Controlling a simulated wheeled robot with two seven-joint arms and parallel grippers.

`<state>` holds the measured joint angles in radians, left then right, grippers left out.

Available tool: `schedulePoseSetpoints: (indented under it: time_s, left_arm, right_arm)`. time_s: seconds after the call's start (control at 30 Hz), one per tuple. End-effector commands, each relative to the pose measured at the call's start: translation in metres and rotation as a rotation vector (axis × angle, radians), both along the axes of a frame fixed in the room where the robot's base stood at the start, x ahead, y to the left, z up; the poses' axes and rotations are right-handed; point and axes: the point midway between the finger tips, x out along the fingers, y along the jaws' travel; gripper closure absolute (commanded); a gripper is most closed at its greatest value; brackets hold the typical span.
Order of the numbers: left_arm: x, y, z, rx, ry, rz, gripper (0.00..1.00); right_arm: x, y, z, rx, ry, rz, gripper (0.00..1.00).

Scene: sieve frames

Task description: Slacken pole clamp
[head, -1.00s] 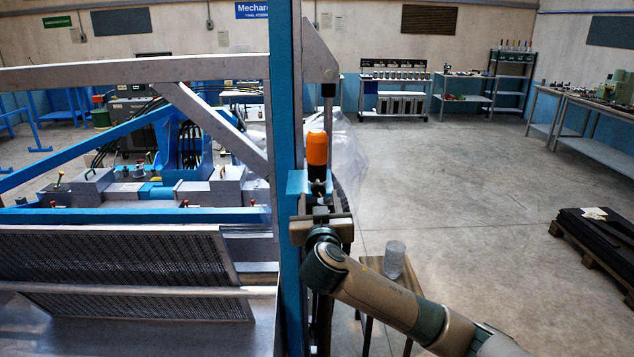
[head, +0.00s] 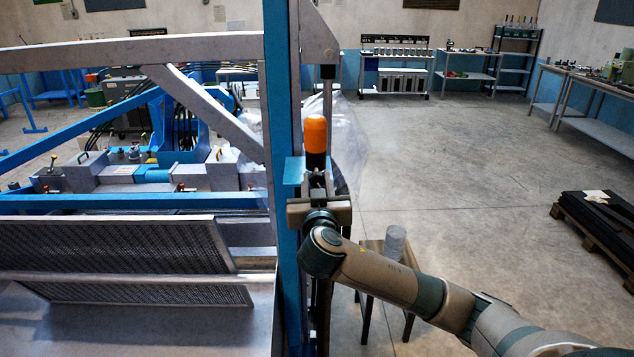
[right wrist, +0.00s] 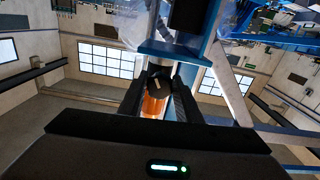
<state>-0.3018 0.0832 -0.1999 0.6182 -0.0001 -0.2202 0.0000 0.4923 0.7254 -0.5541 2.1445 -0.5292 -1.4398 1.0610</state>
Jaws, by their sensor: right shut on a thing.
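An orange handle with a black lower part (head: 316,135) stands upright beside the blue post (head: 281,120), next to a small light-blue bracket (head: 293,171). A grey rod (head: 327,98) rises above it. My right gripper (head: 318,186) is at the handle's black lower part. In the right wrist view my right gripper (right wrist: 157,98) has a finger on each side of the orange handle (right wrist: 153,106) and is shut on it. The contact itself is partly hidden by the fingers. My left gripper is not in view.
A metal frame with a dark mesh panel (head: 120,248) fills the left. A small stool (head: 376,250) with a clear cylinder (head: 395,243) on it stands behind my right forearm. A pallet of dark sheets (head: 604,220) lies at the right. The floor between is open.

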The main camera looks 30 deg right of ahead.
Motion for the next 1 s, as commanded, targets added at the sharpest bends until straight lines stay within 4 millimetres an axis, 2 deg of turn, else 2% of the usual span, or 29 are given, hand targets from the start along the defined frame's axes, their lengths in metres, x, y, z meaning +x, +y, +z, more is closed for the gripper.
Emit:
schedulePoseSetpoints:
  time_s: [0.57, 1.0]
  left_arm:
    - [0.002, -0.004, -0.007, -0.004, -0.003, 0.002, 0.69]
    - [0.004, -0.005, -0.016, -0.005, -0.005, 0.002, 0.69]
  right_arm:
    - [0.0, 0.0, -0.002, -0.049, 0.032, -0.001, 0.92]
    - [0.0, -0.001, 0.0, -0.269, 0.167, -0.002, 0.92]
